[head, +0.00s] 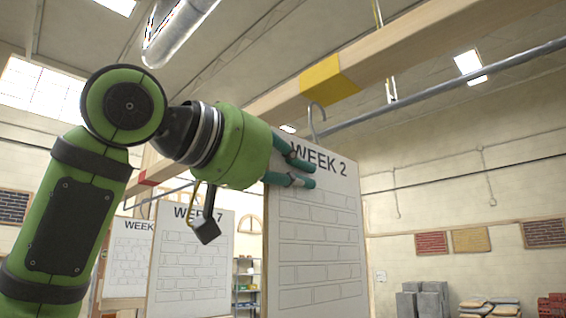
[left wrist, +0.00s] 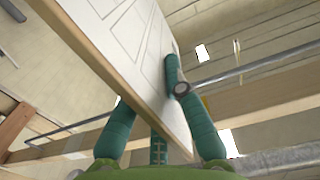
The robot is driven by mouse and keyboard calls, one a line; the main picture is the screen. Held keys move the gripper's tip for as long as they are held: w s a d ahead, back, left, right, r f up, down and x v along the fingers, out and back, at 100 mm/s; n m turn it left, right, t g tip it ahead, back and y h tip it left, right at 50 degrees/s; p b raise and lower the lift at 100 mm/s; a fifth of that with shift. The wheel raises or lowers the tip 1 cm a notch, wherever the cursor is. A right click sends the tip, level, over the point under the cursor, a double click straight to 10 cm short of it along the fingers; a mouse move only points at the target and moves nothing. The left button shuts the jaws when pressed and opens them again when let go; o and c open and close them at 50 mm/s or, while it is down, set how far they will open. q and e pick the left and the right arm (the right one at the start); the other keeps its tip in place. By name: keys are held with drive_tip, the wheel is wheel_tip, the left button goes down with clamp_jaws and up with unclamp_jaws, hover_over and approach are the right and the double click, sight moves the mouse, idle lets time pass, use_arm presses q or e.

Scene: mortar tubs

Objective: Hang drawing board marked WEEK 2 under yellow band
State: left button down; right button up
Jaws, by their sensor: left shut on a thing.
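The drawing board marked WEEK 2 (head: 318,240) hangs upright at the centre right of the head view, with a brick pattern on its face. Its metal hook (head: 315,118) rises from the top edge, close to the metal rail (head: 440,95); I cannot tell whether it rests on it. The yellow band (head: 328,82) is on the wooden beam just above the hook. My left gripper (head: 302,168) is shut on the board's upper left edge. In the left wrist view the fingers (left wrist: 150,110) straddle the board (left wrist: 125,45). My right gripper is not in view.
Boards marked WEEK 7 (head: 190,262) and another WEEK board (head: 127,258) hang further back on the left. A red band (head: 146,179) marks the beam there. Brick stacks (head: 425,300) stand low at the right by the wall. The space right of the board is open.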

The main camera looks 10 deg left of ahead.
sight(306, 200)
use_arm(q)
drive_tip(key=shift+x, duration=0.8)
drive_tip(key=shift+f+b, duration=1.25)
drive_tip(key=shift+f, duration=0.35)
drive_tip(key=shift+d, duration=0.1)
